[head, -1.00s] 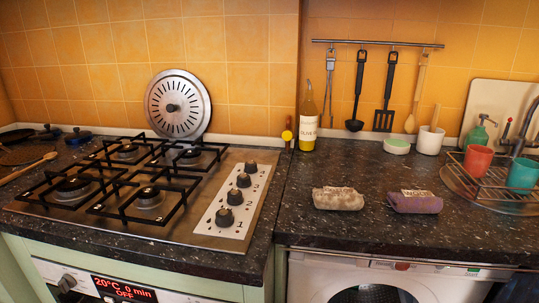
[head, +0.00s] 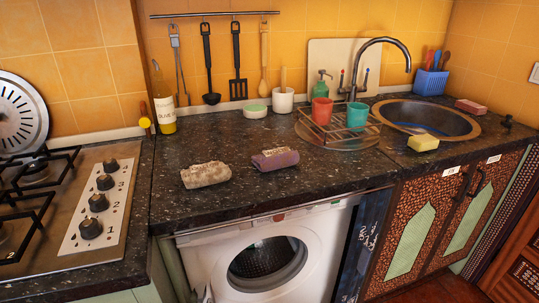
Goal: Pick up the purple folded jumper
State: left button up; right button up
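The purple folded jumper (head: 280,160) lies on the dark speckled countertop (head: 240,210), above the washing machine. It is a small rolled bundle with a pale patch on its upper left. A similar beige-grey folded bundle (head: 206,176) lies just to its left, with a small gap between them. Neither of my grippers can be made out in the head view. Nothing covers the jumper.
A wire dish rack (head: 345,130) with a red cup (head: 322,111) and a teal cup (head: 357,115) stands behind right. The hob (head: 60,215) is left, the sink (head: 425,118) right. Counter in front of the jumper is clear. A washing machine (head: 215,258) sits below.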

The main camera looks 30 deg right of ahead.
aim_at(278, 157)
jog(key=k, duration=0.5)
jog(key=u, duration=1.9)
jog(key=k, duration=0.95)
jog(key=z, duration=1.95)
jog(key=i, duration=0.4)
jog(key=u, duration=0.15)
